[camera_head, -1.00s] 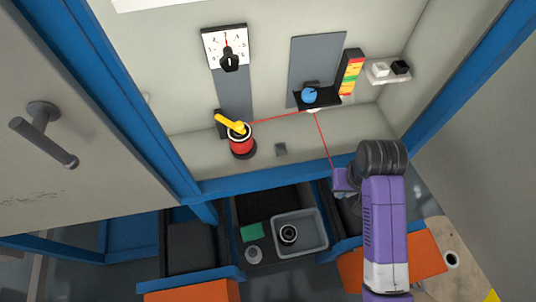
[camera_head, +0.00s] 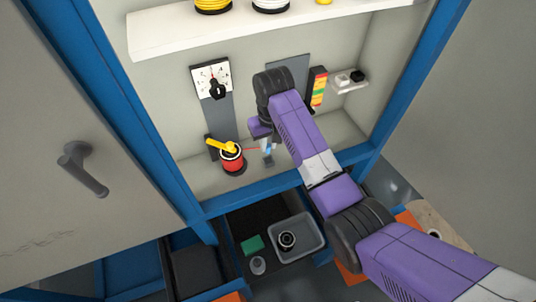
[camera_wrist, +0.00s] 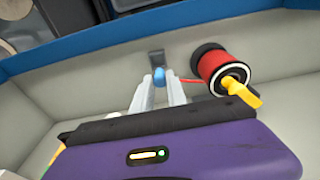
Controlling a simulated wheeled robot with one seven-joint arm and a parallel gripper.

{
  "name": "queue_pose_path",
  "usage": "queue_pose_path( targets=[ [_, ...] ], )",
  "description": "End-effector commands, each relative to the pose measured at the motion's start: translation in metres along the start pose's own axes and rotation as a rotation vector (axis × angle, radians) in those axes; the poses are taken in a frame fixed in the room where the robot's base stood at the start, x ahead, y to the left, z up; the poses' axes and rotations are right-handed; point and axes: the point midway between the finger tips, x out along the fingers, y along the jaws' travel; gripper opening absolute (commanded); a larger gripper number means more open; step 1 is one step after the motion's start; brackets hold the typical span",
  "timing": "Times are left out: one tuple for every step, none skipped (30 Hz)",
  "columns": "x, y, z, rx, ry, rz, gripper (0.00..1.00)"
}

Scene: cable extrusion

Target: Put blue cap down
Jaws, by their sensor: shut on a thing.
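The blue cap (camera_wrist: 159,76) is held between the two pale fingers of my gripper (camera_wrist: 160,82) in the wrist view. In the head view my gripper (camera_head: 267,148) is above the cabinet's grey ledge, right of the red spool (camera_head: 232,161). A small grey block (camera_wrist: 155,57) shows just beyond the cap in the wrist view; I cannot tell whether they touch. A red strand (camera_wrist: 186,83) runs between the spool and the cap area. The spool also shows in the wrist view (camera_wrist: 220,68).
A yellow crank (camera_head: 222,146) sits on the spool. A dial panel (camera_head: 211,80) and a coloured light column (camera_head: 317,87) are on the back wall. A switch box (camera_head: 348,80) is at right. Below, an open drawer holds a grey tray (camera_head: 318,235) and a green block (camera_head: 252,244).

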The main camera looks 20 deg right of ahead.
Motion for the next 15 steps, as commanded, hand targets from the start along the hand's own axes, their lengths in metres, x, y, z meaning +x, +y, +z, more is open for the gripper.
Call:
queue_pose_path(
  targets=[
    [0.007,0.0,0.002,0.0,-0.002,0.0,0.0],
    [0.011,0.0,0.002,0.0,-0.002,0.001,0.0],
    [0.015,0.0,0.002,0.0,0.0,0.001,0.0],
    [0.017,0.0,0.002,0.0,0.0,0.001,0.0],
    [0.019,0.0,0.002,0.0,0.0,0.001,0.0],
    [0.022,0.0,0.003,0.0,0.0,0.001,0.0],
    [0.025,0.0,0.003,0.0,0.0,0.001,0.0],
    [0.029,0.0,0.004,-0.001,0.0,0.001,0.0],
    [0.035,0.0,0.005,-0.001,-0.002,0.001,0.0],
    [0.039,0.0,0.005,-0.001,-0.001,0.001,0.0],
    [0.043,0.0,0.006,-0.001,-0.002,0.001,0.0],
    [0.048,0.0,0.006,-0.001,-0.001,0.001,0.0],
    [0.052,0.0,0.007,-0.001,-0.001,0.001,0.0],
    [0.054,0.0,0.007,-0.001,-0.001,0.001,0.0],
    [0.057,0.0,0.007,-0.001,0.001,0.001,0.0]
  ],
)
